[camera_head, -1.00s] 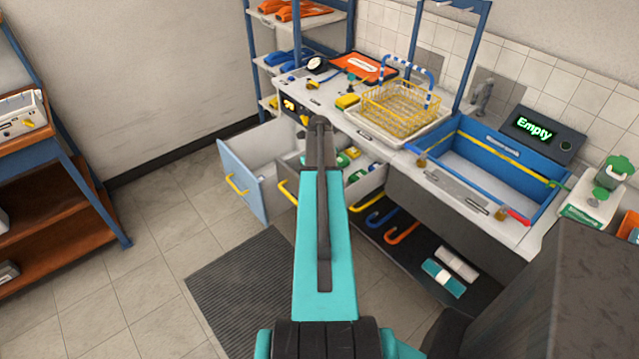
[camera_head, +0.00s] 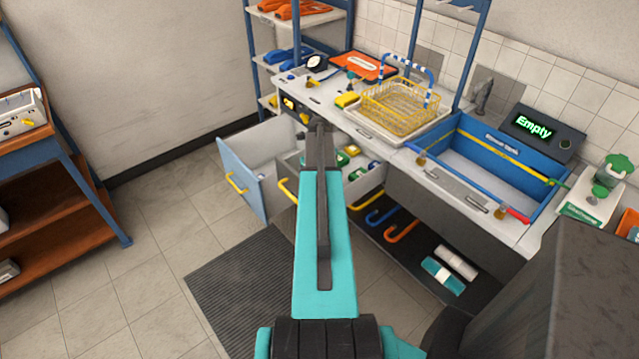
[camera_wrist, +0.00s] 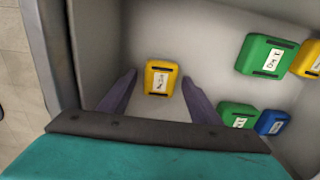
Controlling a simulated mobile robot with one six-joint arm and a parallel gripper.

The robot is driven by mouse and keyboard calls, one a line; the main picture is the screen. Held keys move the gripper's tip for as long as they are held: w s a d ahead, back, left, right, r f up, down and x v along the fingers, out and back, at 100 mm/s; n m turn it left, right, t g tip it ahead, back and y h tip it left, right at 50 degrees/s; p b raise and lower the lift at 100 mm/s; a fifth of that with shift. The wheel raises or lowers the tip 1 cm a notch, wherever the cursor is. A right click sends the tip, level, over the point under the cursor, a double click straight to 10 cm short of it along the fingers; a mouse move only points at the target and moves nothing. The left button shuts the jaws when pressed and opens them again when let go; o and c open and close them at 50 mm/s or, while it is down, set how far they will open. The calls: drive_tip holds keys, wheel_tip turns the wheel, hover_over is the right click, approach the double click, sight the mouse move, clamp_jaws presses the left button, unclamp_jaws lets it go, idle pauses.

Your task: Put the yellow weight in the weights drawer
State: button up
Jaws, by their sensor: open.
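In the wrist view a yellow weight (camera_wrist: 161,66) with a white label lies on the floor of a light grey open drawer (camera_wrist: 205,45). My gripper (camera_wrist: 159,80) is open, with one dark finger on each side of this weight and a gap at both sides. Two green weights (camera_wrist: 267,55), a blue weight (camera_wrist: 271,122) and a second yellow weight (camera_wrist: 308,60) lie to the right. In the head view the open drawer with the weights (camera_head: 370,186) is partly behind my arm, which hides my gripper.
A second open drawer (camera_head: 240,180) with a pale blue front stands to the left. The bench above holds a yellow wire basket (camera_head: 400,105), a yellow block (camera_head: 347,100) and a blue sink (camera_head: 490,170). Hooks and rolls lie on the low shelf.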

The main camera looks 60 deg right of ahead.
drive_tip(key=shift+r, duration=0.15)
wheel_tip(320, 180, up, 12)
drive_tip(key=b, duration=0.3)
idle(0.7)
idle(0.7)
